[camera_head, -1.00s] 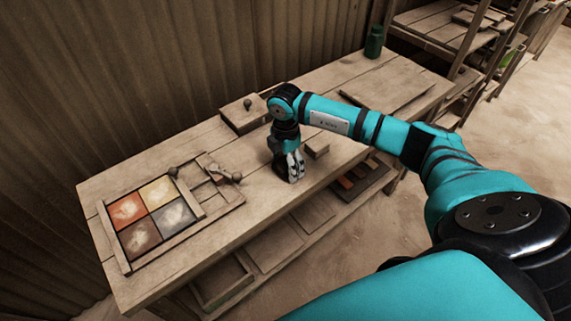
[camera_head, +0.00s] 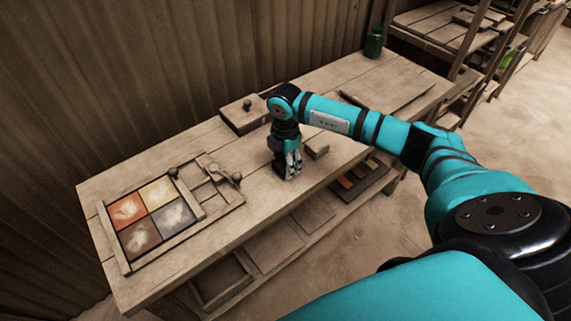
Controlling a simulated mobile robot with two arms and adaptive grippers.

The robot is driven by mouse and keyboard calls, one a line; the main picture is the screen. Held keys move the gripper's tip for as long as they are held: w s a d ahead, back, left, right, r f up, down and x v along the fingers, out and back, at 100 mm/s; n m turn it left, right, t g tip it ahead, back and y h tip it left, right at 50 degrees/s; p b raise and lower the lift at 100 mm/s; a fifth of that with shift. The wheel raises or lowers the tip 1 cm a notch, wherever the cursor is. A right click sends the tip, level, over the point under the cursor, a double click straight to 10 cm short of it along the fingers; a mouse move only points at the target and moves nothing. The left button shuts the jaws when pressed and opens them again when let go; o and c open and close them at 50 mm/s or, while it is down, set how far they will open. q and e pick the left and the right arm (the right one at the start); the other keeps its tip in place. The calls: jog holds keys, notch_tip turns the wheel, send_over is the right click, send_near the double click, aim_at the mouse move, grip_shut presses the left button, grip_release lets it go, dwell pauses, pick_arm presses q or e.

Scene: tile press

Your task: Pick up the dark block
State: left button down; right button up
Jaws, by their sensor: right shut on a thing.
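My right gripper (camera_head: 290,170) points down at the wooden table (camera_head: 237,170), near its front edge. Its fingers are shut on the dark block, which shows only as a small dark patch (camera_head: 281,172) at the fingertips, low at the table top. The fingers hide most of the block, and I cannot tell whether it touches the table. My left gripper is not in view.
A wooden press frame with four coloured tiles (camera_head: 153,216) lies at the left. A small wooden block (camera_head: 317,148) lies just right of the gripper. A knobbed box (camera_head: 243,114) stands behind, and a green bottle (camera_head: 374,42) at the far end. Shelves lie below.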

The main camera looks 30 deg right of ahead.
jog(key=shift+r, duration=0.7)
jog(key=shift+s+r+b, duration=0.15)
jog(key=shift+r+b, duration=0.4)
jog(key=shift+r, duration=0.4)
jog(key=s+r+b, duration=0.1)
jog(key=s+b, duration=0.2)
jog(key=s, duration=1.2)
jog(key=shift+s+d+r, duration=0.3)
jog(key=shift+s+d, duration=0.05)
jog(key=shift+d, duration=0.1)
